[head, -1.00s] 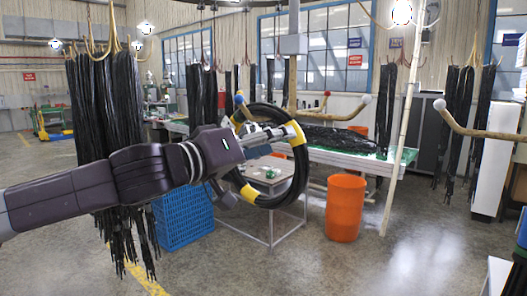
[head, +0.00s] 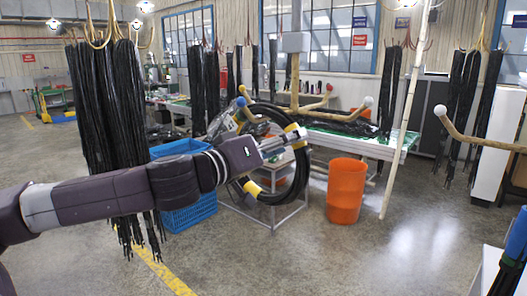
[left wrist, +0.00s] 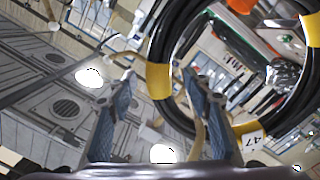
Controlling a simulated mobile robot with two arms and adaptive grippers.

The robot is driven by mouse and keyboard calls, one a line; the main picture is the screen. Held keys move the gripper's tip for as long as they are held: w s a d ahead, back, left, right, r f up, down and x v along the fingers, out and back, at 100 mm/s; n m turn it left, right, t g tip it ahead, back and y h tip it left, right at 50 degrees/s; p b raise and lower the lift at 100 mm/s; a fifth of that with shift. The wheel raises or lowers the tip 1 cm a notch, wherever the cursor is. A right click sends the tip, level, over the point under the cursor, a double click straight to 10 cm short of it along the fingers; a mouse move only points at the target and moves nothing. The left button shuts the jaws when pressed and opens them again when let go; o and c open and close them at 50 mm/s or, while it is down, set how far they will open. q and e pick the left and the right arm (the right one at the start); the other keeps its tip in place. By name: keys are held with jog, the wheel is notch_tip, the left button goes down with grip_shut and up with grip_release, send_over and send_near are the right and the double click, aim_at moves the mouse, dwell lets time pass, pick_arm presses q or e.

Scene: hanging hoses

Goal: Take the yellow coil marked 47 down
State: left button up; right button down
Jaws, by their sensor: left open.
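The coil (head: 301,172) is a black hose ring with yellow bands. In the head view it hangs upright on a peg with a blue tip (head: 241,101), in front of a small table. In the left wrist view the coil (left wrist: 181,122) fills the upper right, and a white tag reading 47 (left wrist: 252,141) sits on its lower yellow band. My left gripper (head: 287,141) is open in front of the coil. In the left wrist view its fingers (left wrist: 158,82) stand apart, with a yellow band showing between the tips; contact cannot be told. My right gripper is not in view.
Black hose bundles (head: 108,100) hang at the left, behind my left arm. A blue crate (head: 188,213) and an orange bin (head: 345,190) stand on the floor. Another curved peg (head: 470,133) and a pale post (head: 404,125) are at the right. Open floor lies in front.

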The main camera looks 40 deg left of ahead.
pick_arm(q)
jog(key=shift+w+d, duration=0.25)
jog(key=shift+w, duration=0.95)
grip_shut()
jog(key=shift+r, duration=0.15)
